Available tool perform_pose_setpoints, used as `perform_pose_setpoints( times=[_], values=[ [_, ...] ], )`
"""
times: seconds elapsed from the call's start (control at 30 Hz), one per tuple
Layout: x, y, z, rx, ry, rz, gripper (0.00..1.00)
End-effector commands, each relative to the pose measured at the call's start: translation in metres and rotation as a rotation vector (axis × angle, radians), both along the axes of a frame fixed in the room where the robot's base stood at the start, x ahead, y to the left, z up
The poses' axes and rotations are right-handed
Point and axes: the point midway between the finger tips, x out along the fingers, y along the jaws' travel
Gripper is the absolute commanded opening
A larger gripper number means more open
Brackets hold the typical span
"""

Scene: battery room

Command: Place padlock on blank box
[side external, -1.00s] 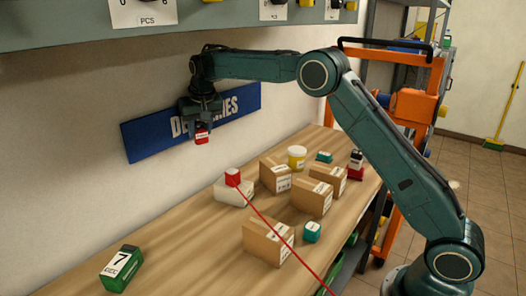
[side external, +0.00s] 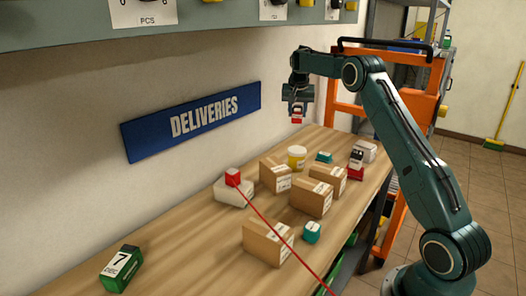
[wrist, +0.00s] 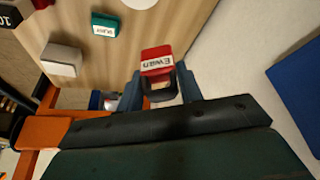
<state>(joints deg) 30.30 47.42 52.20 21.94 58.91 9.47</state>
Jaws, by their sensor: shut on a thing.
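My gripper (side external: 297,108) is shut on a red padlock (side external: 297,121) and holds it in the air above the far end of the bench. In the wrist view the padlock (wrist: 157,64) shows a white lettered label and a dark shackle between the fingers. A plain white box (side external: 365,151) sits at the far right corner of the bench, with nothing on it; a pale box (wrist: 62,60) at left in the wrist view looks like it. Another white box (side external: 234,194), nearer the middle, has a red item (side external: 233,177) on top. I cannot tell which box is the blank one.
Several labelled cardboard boxes (side external: 312,198) stand mid-bench. A yellow tub (side external: 297,157), teal blocks (side external: 312,232) and a red-black item (side external: 356,165) are among them. A green block (side external: 121,269) lies at the near left. A red line crosses the bench. The wall sign (side external: 191,122) is behind.

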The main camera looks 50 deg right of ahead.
Motion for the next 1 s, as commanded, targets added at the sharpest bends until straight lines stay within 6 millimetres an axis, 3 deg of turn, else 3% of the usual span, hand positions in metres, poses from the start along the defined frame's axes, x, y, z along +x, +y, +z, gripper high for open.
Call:
perform_pose_setpoints(
  times=[0.03,0.3,0.6,0.8,1.0],
  values=[
    [-0.013,-0.018,-0.001,-0.001,0.000,-0.039,0.11],
    [-0.079,-0.098,-0.008,0.000,0.000,-0.218,0.11],
    [-0.161,-0.168,-0.015,0.000,0.000,-0.408,0.11],
    [-0.198,-0.193,-0.017,-0.001,-0.001,-0.486,0.11],
    [-0.210,-0.201,-0.018,-0.001,-0.001,-0.512,0.11]
  ],
)
